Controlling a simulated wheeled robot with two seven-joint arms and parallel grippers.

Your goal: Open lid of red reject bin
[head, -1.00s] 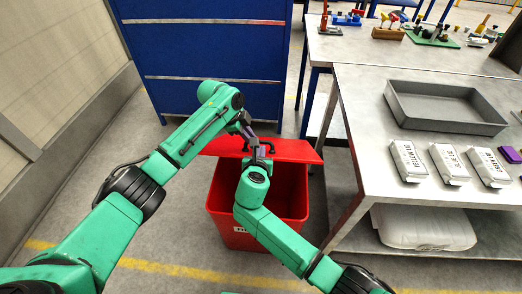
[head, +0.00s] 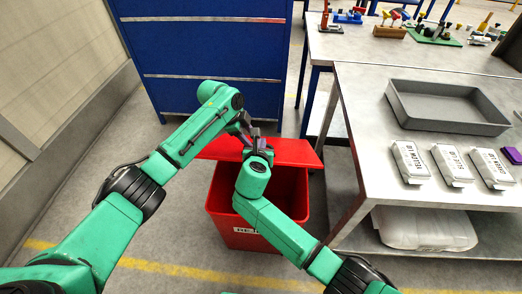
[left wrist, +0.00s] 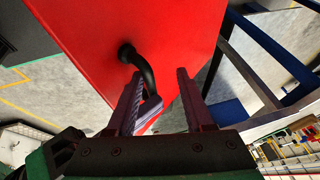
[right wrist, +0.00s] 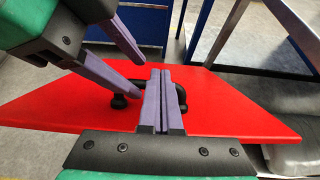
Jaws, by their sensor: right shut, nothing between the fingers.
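The red reject bin (head: 222,222) stands on the floor with its dark inside showing. Its red lid (head: 297,152) is up at the back edge, tilted open. The lid's black handle shows in the left wrist view (left wrist: 144,70) and right wrist view (right wrist: 181,96); my grippers hide it in the head view. My left gripper (left wrist: 158,76) is open at the handle, with part of the handle beside one finger; I cannot tell if they touch. My right gripper (right wrist: 160,72) is shut and empty, in front of the lid and handle, close beside the left fingers.
A blue cabinet (head: 215,60) stands behind the bin. A steel table (head: 365,110) on the right carries a grey tray (head: 448,126) and several white labelled boxes (head: 411,162). A white bundle (head: 425,229) lies on its lower shelf. The floor left of the bin is clear.

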